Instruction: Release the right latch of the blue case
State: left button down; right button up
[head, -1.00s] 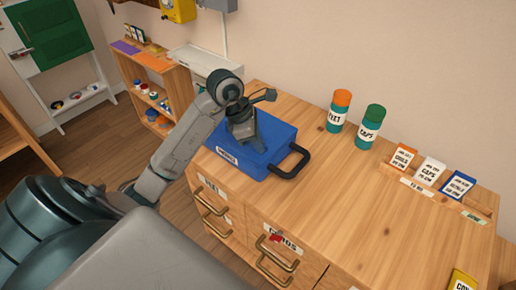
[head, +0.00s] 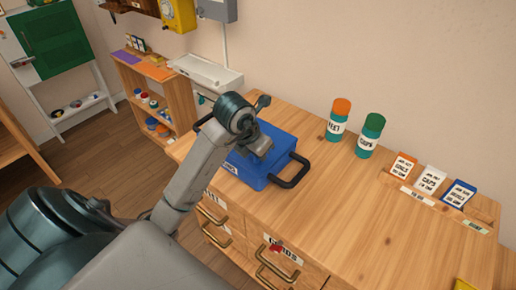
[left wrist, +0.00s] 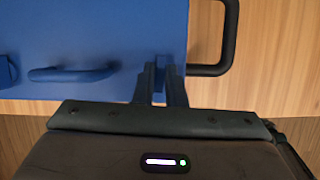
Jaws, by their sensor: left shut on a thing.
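The blue case (head: 281,145) lies flat on the wooden cabinet top, with a black handle (head: 289,180) on its right side. In the left wrist view the blue case (left wrist: 110,25) fills the upper left. A blue front handle (left wrist: 70,75) and a round-ended blue latch (left wrist: 6,71) show on it. My left gripper (head: 258,152) is over the case's front right part. My right gripper is not in view.
Orange-capped (head: 338,120) and green-capped (head: 370,136) canisters stand behind and right of the case. Small labelled cards (head: 430,180) stand in a rack at the right. Drawers with brass handles (head: 277,263) are below the top. The front right of the top (head: 370,230) is clear.

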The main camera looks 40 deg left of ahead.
pick_arm(q)
jog(key=shift+n, duration=0.4)
jog(key=c, duration=1.5)
grip_release()
jog(key=shift+s+r+p, duration=0.1)
jog(key=shift+r+p, duration=0.35)
jog(key=shift+p, duration=0.25)
jog(key=shift+p+v, duration=4.3)
jog(key=shift+v, duration=0.65)
jog(key=shift+s+d+f, duration=0.1)
jog(key=shift+d, duration=0.1)
